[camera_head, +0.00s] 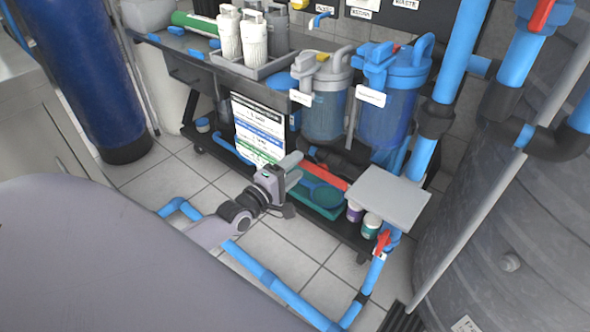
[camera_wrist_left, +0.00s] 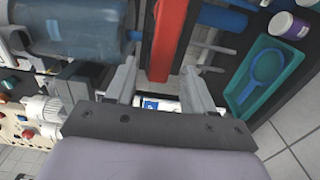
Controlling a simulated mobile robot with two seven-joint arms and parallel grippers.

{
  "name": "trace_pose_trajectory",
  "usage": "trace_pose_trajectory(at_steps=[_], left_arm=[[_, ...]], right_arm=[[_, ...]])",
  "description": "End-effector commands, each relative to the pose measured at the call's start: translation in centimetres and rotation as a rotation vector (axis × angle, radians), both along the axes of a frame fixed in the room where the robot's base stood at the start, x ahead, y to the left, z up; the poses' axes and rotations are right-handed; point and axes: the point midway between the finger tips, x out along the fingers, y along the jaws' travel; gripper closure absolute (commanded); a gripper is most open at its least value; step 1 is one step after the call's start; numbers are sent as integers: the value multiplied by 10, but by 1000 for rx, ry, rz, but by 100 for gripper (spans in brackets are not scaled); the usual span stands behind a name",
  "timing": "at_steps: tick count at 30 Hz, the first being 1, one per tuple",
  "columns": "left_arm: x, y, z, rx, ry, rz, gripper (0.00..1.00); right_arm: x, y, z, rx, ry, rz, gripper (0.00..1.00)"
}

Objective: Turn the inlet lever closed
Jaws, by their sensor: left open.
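A long red bar (camera_head: 326,176), which looks like a lever, lies below the clear filter housings in the head view. No label naming it the inlet lever can be read. It also shows in the left wrist view (camera_wrist_left: 170,35), running up the picture just beyond and between the fingertips. My left gripper (camera_head: 294,172) is open and empty at the bar's left end; in the wrist view its fingers (camera_wrist_left: 158,68) stand apart. Contact cannot be told. Smaller red valve handles show on the lower blue pipe (camera_head: 382,242) and at the top right (camera_head: 541,15). My right gripper is not in view.
Two filter housings (camera_head: 324,110) (camera_head: 388,115) hang above the bar. A printed card (camera_head: 258,130) hangs left of my gripper. A grey plate (camera_head: 389,198) juts out at right. Blue pipe (camera_head: 265,277) crosses the floor.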

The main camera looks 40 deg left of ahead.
Motion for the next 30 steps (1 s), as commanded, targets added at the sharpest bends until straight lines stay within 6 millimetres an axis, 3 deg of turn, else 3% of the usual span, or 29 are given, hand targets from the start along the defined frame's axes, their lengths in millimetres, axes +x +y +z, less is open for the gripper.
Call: trace_pose_trajectory(at_steps=[12,13,17,18,30], left_arm=[[8,-1,0,0,2,-1,47],[8,-1,0,0,2,-1,53],[8,-1,0,0,1,-1,96],[8,-1,0,0,1,-1,100],[8,-1,5,54,-3,-1,100]], right_arm=[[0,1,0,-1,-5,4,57],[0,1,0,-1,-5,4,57],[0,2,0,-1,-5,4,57],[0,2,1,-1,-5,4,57],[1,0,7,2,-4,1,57]])
